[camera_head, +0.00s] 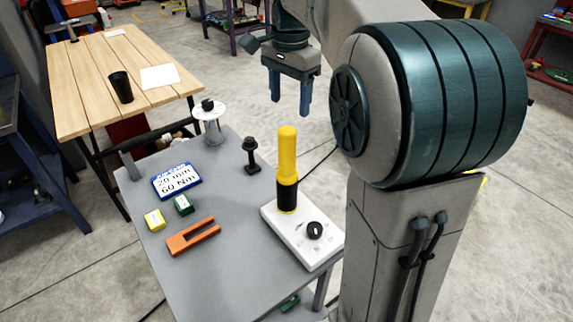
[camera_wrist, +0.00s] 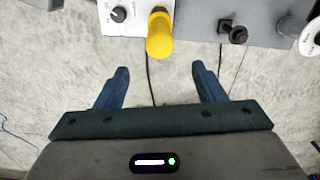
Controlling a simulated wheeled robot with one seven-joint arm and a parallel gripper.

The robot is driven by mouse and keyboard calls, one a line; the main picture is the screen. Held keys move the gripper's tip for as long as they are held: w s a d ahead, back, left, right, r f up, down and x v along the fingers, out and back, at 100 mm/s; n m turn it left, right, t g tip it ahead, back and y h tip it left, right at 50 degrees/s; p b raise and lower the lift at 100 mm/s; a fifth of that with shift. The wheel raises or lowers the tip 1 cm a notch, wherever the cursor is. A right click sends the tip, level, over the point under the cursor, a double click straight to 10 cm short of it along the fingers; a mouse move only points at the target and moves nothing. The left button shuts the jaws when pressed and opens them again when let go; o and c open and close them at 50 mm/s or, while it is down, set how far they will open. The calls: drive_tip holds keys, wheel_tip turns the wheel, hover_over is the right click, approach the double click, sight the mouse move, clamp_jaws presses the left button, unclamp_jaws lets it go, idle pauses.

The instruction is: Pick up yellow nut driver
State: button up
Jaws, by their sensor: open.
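The yellow nut driver (camera_head: 287,155) stands upright on the white box with a dial, near the right edge of the grey table. Its upper part is yellow and its lower part is black. In the wrist view the yellow nut driver (camera_wrist: 159,33) shows from above, beyond the fingertips and slightly left of the middle between them. My gripper (camera_head: 290,107) is open and empty, pointing down, behind the nut driver in the head view. In the wrist view my gripper (camera_wrist: 160,75) has its two blue fingers apart over bare floor.
The white box (camera_head: 277,227) has a black knob. On the grey table (camera_head: 225,272) are a black bolt-like post (camera_head: 251,157), a spool (camera_head: 209,125), a blue-and-white sign (camera_head: 177,182), small yellow and green blocks, and an orange fork-shaped piece (camera_head: 194,236). A wooden table (camera_head: 100,72) stands behind left.

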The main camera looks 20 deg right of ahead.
sight(287, 144)
wheel_tip(287, 144, down, 7)
drive_tip(key=f, duration=0.3)
drive_tip(key=f+p, duration=0.1)
drive_tip(key=f, duration=0.1)
drive_tip(key=shift+s+a+f, duration=0.2)
drive_tip(key=shift+a+f, duration=0.1)
drive_tip(key=shift+r, duration=0.1)
drive_tip(key=c, duration=1.2)
drive_tip(key=shift+o, duration=0.2)
drive_tip(key=shift+r, duration=0.1)
